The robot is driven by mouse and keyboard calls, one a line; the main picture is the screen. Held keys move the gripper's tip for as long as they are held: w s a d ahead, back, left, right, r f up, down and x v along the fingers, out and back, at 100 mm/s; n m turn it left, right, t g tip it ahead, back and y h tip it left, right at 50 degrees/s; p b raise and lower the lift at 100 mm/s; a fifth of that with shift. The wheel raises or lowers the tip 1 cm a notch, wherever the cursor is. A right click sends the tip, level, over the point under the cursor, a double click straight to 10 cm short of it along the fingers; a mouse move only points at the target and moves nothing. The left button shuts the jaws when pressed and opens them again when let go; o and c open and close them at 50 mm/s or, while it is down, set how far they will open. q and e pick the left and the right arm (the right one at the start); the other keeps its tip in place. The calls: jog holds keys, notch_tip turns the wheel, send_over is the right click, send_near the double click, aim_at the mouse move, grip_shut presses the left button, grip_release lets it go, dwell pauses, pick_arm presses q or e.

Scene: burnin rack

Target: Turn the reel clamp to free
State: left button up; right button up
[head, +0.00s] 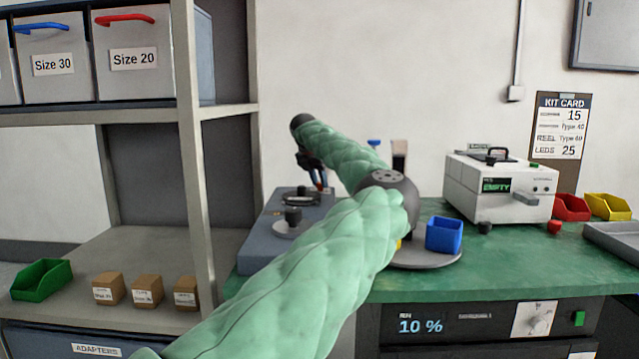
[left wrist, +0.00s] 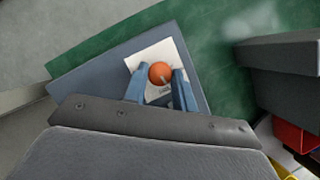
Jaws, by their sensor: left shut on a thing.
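The reel clamp appears to be the orange round knob (left wrist: 160,72) over a white label plate (left wrist: 149,60) on a blue-grey unit, in the left wrist view. My left gripper (left wrist: 160,80) has its two blue fingers on either side of the knob and is shut on it. In the head view the blue-grey unit (head: 262,240) stands on the left of the green bench. There my left gripper (head: 319,180) is small and dark at the unit's back, partly behind my green-sleeved arm. The clamp's turn position cannot be read. My right gripper is not in view.
A black knob on a disc (head: 292,216) sits at the unit's front. A blue bin (head: 444,235) stands on a round grey plate (head: 440,259). A white box reading EMPTY (head: 470,200) stands behind, with red (head: 570,207) and yellow (head: 608,206) bins. A shelf post (head: 191,160) rises at left.

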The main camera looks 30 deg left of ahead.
pick_arm(q)
jog(key=shift+a+r+m+h, duration=0.1)
jog(key=shift+m+h, duration=0.2)
jog(key=shift+m, duration=0.3)
jog(key=o, duration=1)
jog(key=shift+p+v, duration=0.35)
jog(key=shift+v, duration=3.45)
